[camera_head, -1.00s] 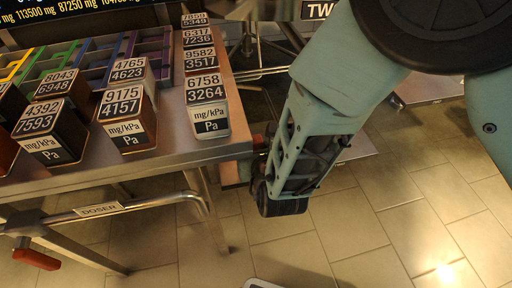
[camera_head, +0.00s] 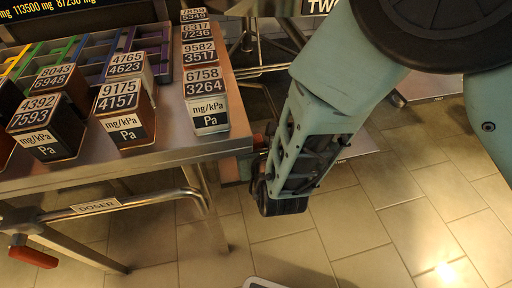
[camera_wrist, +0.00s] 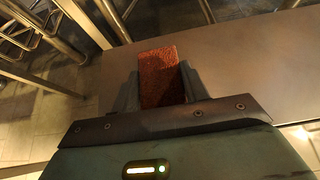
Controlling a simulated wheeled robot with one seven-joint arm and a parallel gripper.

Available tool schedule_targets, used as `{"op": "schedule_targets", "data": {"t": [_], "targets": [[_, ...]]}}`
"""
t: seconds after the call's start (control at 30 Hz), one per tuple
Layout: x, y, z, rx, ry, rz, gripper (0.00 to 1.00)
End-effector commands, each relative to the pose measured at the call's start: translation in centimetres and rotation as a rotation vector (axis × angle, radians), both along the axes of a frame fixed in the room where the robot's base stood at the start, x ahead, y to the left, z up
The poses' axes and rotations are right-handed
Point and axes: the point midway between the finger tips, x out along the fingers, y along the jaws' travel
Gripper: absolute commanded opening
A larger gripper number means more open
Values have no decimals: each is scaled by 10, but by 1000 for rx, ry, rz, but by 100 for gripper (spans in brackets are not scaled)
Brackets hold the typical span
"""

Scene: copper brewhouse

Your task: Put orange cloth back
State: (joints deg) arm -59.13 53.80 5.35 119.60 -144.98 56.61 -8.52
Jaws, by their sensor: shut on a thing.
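The orange cloth (camera_wrist: 160,75) shows in the wrist view as a rust-orange, rough-textured rectangular piece between the two fingers. My gripper (camera_wrist: 160,88) is shut on it, with one grey finger on each side. The cloth's far end sticks out past the fingers, over or near a flat brownish-grey surface (camera_wrist: 245,60). I cannot tell whether it touches that surface. In the head view my wrist hangs just right of the steel table's corner, and the fingers and cloth cannot be made out clearly.
Coloured dividers (camera_head: 90,60) stand behind. A rail with a DOSER label (camera_head: 96,207) and a red handle (camera_head: 33,257) runs below. Tiled floor (camera_head: 390,215) is open at right.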

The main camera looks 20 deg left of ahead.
Motion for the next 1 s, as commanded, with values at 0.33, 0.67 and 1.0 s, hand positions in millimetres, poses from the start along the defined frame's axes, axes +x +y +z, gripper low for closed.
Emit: {"op": "schedule_targets", "data": {"t": [0.33,0.67,1.0], "targets": [[0,0,0,0,0,0,52],[0,0,0,0,0,0,77],[-8,-4,7,0,1,1,77]]}}
